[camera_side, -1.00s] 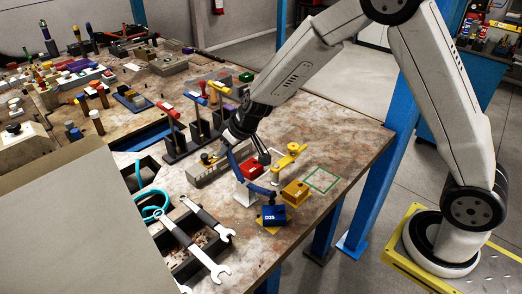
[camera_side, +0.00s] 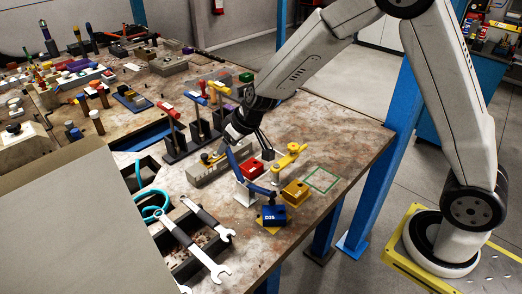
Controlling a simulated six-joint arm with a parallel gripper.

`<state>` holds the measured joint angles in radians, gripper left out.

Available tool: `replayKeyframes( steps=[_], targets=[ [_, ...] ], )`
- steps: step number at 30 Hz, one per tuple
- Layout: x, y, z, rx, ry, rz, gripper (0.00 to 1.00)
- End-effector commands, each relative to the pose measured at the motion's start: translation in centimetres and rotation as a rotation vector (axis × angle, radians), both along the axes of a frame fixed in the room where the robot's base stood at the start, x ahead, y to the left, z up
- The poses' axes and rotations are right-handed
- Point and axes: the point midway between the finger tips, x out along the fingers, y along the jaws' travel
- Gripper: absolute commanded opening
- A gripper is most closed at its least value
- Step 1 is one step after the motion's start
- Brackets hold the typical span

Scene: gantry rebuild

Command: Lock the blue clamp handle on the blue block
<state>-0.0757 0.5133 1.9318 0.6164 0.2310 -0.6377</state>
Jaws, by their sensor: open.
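The blue block (camera_side: 274,215) sits on a yellow square near the table's front edge. The blue clamp handle (camera_side: 234,163) stands raised and tilted on its pale base (camera_side: 245,194), behind and left of the block. A blue clamp arm (camera_side: 259,188) reaches from the base toward the block; whether it touches the block is hard to tell. My gripper (camera_side: 268,152) is open and empty, just right of and behind the handle's upper part, apart from it, above the red block.
A red block (camera_side: 252,168) lies behind the blue clamp. A green outlined square (camera_side: 321,180) is empty. Wrenches (camera_side: 207,245) lie at the front left. The table's right end is clear.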

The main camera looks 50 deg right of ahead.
Motion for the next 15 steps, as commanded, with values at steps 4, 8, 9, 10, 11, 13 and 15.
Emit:
replayKeyframes(
  steps=[4,8,9,10,11,13,15],
  targets=[
    [-0.7,-0.3,1.5,0.0,-0.004,-0.002,0.64],
    [-1.4,-0.6,2.7,0.0,-0.003,-0.002,0.64],
    [-1.6,-0.6,3.1,-0.001,-0.004,-0.002,0.64],
    [-1.7,-0.7,3.3,-0.001,-0.004,-0.002,0.64],
    [-1.8,-0.7,3.6,-0.001,-0.004,-0.002,0.64],
    [-2.1,-0.8,4.0,0.0,-0.003,-0.002,0.64],
    [-2.3,-0.9,4.5,0.001,-0.003,-0.003,0.64]
  ],
)
